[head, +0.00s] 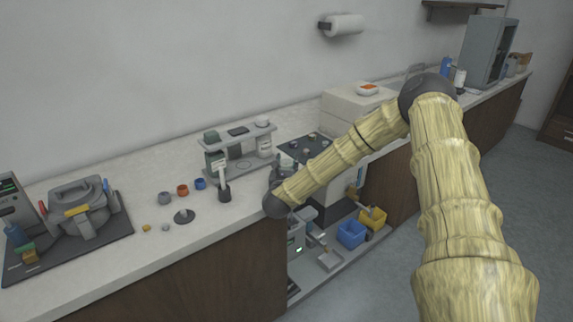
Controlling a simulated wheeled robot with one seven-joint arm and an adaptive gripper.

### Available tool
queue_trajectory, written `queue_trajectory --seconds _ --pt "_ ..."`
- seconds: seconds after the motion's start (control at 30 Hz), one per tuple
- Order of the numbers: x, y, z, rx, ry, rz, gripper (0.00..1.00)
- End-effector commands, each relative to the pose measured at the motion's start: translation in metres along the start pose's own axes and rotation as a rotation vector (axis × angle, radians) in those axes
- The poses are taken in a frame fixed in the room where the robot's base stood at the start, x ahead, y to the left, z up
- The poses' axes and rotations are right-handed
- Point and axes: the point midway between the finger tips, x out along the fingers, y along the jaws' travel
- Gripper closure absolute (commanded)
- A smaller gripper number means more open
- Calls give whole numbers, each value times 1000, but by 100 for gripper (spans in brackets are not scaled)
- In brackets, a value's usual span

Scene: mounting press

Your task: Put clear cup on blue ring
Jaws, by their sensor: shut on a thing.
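The blue ring (200,183) is a small ring on the pale worktop, to the right of an orange ring (182,190) and a grey ring (164,198). My gripper (282,168) is small, dark grey and partly hidden at the end of my arm, near the worktop's front edge. It is to the right of the blue ring and clearly apart from it. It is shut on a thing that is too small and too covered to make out. I cannot pick out the clear cup in this view.
A dark cup with a white-handled tool (224,192) and a grey stand (240,150) are between my gripper and the rings. A dark disc with a knob (184,216) lies before the rings. A press on a dark mat (112,240) is left. Bins (351,234) sit below.

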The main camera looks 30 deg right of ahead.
Motion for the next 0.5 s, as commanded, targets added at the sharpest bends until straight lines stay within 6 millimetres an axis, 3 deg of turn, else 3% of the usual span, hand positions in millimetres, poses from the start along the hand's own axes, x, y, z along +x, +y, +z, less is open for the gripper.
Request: queue_trajectory --seconds 0.5 --pt "0 0 -12 0 -1 0 80"
